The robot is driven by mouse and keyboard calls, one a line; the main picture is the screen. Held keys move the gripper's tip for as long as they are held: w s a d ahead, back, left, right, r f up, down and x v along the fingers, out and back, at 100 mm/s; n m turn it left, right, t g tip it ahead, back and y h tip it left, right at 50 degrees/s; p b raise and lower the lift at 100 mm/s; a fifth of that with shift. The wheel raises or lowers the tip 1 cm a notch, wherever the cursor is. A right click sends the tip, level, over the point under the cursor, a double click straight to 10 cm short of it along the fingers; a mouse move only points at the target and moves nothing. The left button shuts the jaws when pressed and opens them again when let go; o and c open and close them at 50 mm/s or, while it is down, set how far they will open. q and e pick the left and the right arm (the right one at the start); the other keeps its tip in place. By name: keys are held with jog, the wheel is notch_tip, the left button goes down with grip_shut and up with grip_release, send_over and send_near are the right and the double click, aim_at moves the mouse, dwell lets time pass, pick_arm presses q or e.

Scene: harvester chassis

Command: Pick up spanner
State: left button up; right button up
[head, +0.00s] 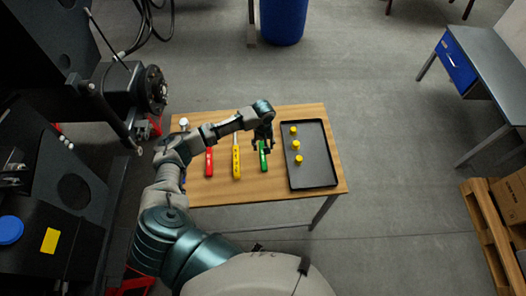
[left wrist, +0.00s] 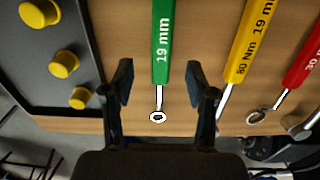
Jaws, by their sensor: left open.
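A green-handled spanner marked 19 mm (head: 264,162) lies on the wooden table, just left of the black tray. In the left wrist view its green handle (left wrist: 162,45) points away, and its metal shaft and ring end lie between my finger lines. My left gripper (head: 263,141) is over the ring end side of this spanner. In the left wrist view the gripper (left wrist: 163,85) is open, one finger on each side, holding nothing. A yellow-handled tool (head: 236,161) and a red-handled spanner (head: 209,163) lie farther left. My right gripper is not in view.
The black tray (head: 321,176) on the table's right side holds three yellow round pieces (head: 296,145). Dark machinery (head: 110,85) stands left of the table. A blue bin (head: 283,20) stands behind. A grey table with a blue drawer (head: 455,62) is far right.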

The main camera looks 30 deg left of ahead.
aim_at(262, 152)
pick_arm(q)
jog(key=shift+s+f, duration=0.1)
jog(key=shift+f, duration=0.5)
jog(key=f, duration=0.4)
jog(key=shift+a+f, duration=0.2)
jog(key=shift+f, duration=0.1)
jog(key=shift+r, duration=0.1)
grip_shut()
